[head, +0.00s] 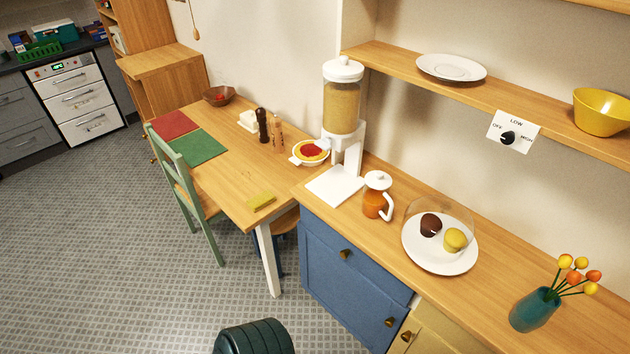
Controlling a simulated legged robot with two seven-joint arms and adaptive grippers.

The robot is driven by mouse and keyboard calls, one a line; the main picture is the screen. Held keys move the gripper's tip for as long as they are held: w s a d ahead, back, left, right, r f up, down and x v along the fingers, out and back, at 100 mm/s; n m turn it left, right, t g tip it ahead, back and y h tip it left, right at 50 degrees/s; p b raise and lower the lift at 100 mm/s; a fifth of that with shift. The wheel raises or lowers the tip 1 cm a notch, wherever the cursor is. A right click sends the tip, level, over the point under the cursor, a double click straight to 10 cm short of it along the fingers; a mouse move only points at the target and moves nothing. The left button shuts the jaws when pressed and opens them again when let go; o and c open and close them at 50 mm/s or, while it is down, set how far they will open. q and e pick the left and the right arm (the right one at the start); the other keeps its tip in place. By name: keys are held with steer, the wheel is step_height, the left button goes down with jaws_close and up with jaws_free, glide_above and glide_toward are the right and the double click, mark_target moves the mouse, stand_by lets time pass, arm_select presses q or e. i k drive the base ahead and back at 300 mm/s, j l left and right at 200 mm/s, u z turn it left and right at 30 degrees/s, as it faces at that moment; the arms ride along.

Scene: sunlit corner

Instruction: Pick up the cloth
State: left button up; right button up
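A small folded yellow cloth (261,202) lies flat near the front right corner of the wooden table (235,185). It is small in the head view, so its folds are hard to make out. Nothing touches it from above. A red mat (172,125) and a green mat (197,149) lie further left on the same table. Neither of my grippers shows in the head view.
A green chair (190,190) stands at the table's left side. A blue cabinet (350,270) with a wooden counter adjoins the table's right end. A cereal dispenser (342,110) and an orange jug (376,198) stand there.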

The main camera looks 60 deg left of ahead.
mark_target(262, 200)
steer(key=u, duration=2.5)
